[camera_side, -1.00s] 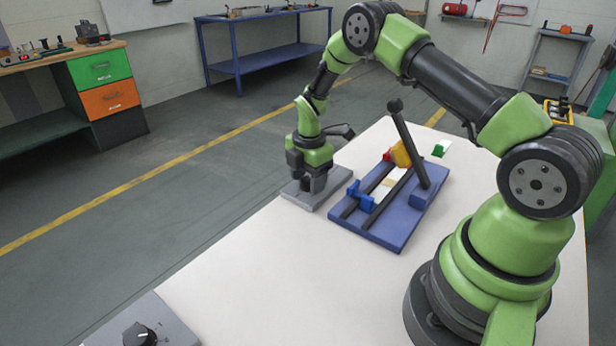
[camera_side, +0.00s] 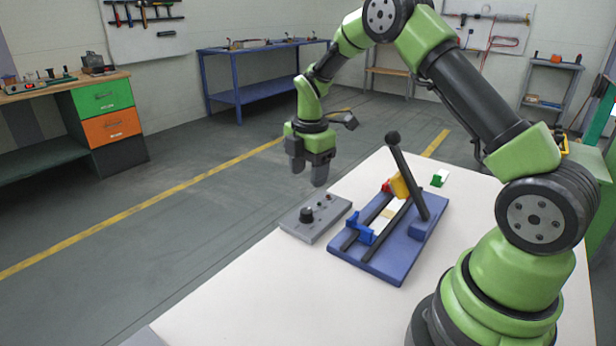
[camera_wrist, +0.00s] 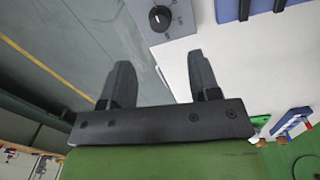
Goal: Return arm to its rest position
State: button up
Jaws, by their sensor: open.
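My gripper (camera_side: 308,174) is open and empty, raised above the grey control box (camera_side: 315,218) at the table's far left edge. It does not touch the box. The box has a black knob (camera_side: 306,214) and smaller controls beside it. In the wrist view, my gripper's two fingers (camera_wrist: 160,85) stand apart with nothing between them, and the knob (camera_wrist: 160,18) with part of its box shows beyond them.
A blue fixture (camera_side: 385,262) with dark rails, blue and yellow blocks and an upright black lever (camera_side: 408,175) stands right of the box. A small green and white part (camera_side: 439,178) lies behind it. The white table (camera_side: 250,300) is clear in front.

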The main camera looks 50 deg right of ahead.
jog(key=s+a+r+m+t, duration=0.2)
jog(key=s+a+r+m, duration=0.15)
jog(key=r, duration=0.45)
jog(key=s+a+r+m+t, duration=0.1)
jog(key=s+a+r+m, duration=0.3)
jog(key=r, duration=0.3)
jog(key=s+a+r+m+t+y, duration=0.1)
jog(key=s+a+r+m+t, duration=0.1)
jog(key=s+m, duration=0.4)
jog(key=s+a+r+m+t+y, duration=0.1)
jog(key=s+a+r+m, duration=0.1)
jog(key=s+m, duration=0.4)
jog(key=s+a, duration=0.1)
jog(key=s, duration=0.2)
jog(key=shift+a+t, duration=0.25)
jog(key=shift+t, duration=0.15)
jog(key=shift+m, duration=0.25)
